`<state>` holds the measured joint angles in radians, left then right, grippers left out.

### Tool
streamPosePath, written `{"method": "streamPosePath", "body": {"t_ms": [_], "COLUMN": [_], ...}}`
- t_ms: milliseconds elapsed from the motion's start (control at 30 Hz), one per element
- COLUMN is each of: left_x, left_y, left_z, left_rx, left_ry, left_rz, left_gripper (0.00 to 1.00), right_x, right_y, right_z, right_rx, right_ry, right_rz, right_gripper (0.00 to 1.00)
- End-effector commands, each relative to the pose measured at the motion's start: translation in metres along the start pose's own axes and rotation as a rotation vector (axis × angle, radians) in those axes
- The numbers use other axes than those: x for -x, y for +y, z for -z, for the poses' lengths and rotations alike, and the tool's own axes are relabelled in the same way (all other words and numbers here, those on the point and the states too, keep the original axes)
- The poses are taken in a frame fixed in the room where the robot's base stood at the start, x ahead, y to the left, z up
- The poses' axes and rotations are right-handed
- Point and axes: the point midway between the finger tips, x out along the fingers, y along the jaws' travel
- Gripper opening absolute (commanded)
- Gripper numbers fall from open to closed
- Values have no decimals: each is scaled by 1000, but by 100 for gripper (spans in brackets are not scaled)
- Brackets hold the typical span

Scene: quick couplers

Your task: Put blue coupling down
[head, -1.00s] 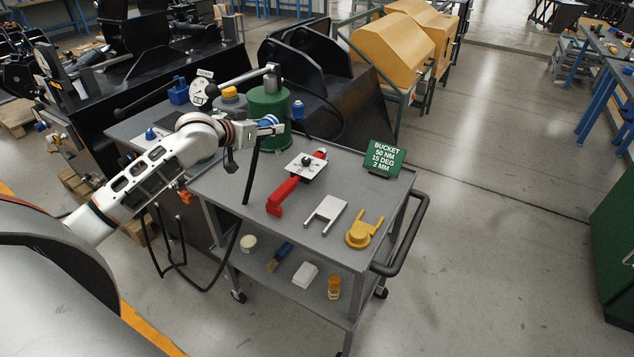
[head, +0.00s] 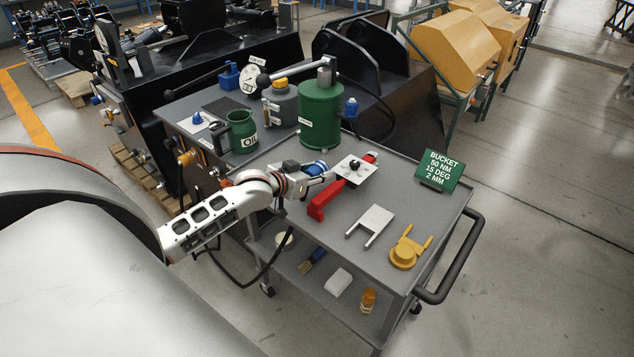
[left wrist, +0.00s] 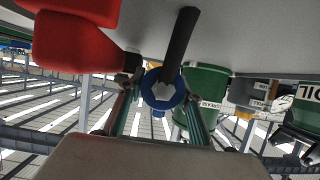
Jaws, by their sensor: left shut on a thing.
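The blue coupling (head: 315,168) is held in my left gripper (head: 322,178), low over the grey cart top beside the red-handled tool. In the left wrist view, its blue ring (left wrist: 153,78) sits between the two fingers of my left gripper (left wrist: 160,95). A black hose (left wrist: 180,42) runs from it. I cannot tell whether the coupling touches the cart top. My right gripper is not in view.
A green cylinder (head: 320,115) and green oil jug (head: 243,132) stand behind.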

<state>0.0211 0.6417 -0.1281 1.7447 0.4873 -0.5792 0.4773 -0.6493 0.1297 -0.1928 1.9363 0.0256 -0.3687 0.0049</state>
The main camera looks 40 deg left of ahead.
Motion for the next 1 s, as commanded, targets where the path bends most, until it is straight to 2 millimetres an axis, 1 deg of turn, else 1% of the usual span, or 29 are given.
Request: {"method": "streamPosePath", "body": {"t_ms": [133,267,400,533,733,867,900,933,1000], "left_x": [-3,-7,-11,-10,-10,-11,-11,-11,-11], "left_y": [2,4,5,6,6,6,6,6,6], "left_z": [-12,-27,-41,-42,-40,-42,-44,-43,-43], "left_rx": [0,-1,-1,-1,-1,0,0,0,0], "left_ry": [1,2,-1,-1,1,0,-1,-1,-1], "left_rz": [0,0,0,-1,0,0,0,0,-1], "left_gripper": [6,6,6,6,6,6,37,42,42], "right_x": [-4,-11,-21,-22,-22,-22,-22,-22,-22], "right_y": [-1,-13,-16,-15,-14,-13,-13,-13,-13], "right_z": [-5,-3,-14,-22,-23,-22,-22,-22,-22], "right_rx": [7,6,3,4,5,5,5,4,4], "right_ry": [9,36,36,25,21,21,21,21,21], "right_rz": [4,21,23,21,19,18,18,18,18], "right_gripper": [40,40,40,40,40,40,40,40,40]}}
